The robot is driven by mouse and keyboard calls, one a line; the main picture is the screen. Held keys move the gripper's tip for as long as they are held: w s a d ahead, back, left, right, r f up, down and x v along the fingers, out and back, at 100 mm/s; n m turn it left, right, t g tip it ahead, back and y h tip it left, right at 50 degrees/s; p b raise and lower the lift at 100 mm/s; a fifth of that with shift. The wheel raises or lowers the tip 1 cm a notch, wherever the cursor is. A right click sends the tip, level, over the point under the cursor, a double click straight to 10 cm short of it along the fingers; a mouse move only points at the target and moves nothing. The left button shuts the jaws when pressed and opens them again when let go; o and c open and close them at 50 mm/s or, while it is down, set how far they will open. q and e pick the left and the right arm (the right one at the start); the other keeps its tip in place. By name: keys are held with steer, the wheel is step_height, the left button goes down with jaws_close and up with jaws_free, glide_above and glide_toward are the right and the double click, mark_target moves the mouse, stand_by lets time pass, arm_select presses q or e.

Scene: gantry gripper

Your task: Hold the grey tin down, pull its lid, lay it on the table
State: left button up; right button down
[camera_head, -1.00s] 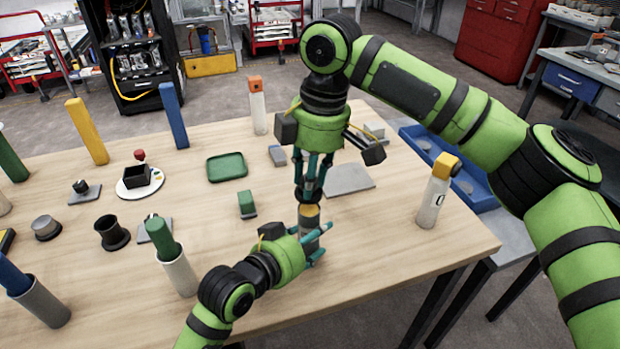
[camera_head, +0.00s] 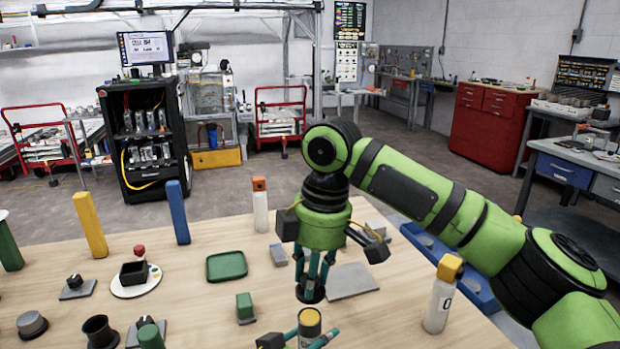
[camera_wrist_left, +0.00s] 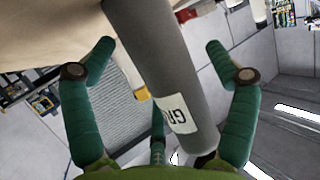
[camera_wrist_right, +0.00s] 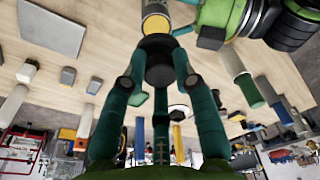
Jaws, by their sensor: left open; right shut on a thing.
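The grey tin (camera_head: 309,324) stands at the front of the table, its uncovered yellow top showing. In the left wrist view its grey wall (camera_wrist_left: 165,60), with a white label, runs between the fingers of my left gripper (camera_wrist_left: 165,60). My right gripper (camera_head: 314,282) is shut on the dark lid (camera_head: 311,294), just behind the tin in the picture. In the right wrist view the lid (camera_wrist_right: 157,58) is apart from the tin (camera_wrist_right: 155,8).
A flat grey plate (camera_head: 350,281) lies right of the lid. A green tray (camera_head: 227,266) and a green block (camera_head: 245,307) lie to the left. A white bottle with a yellow cap (camera_head: 441,295) stands to the right. Bare table lies between the plate and this bottle.

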arm_select(q)
steer(key=v, duration=1.2)
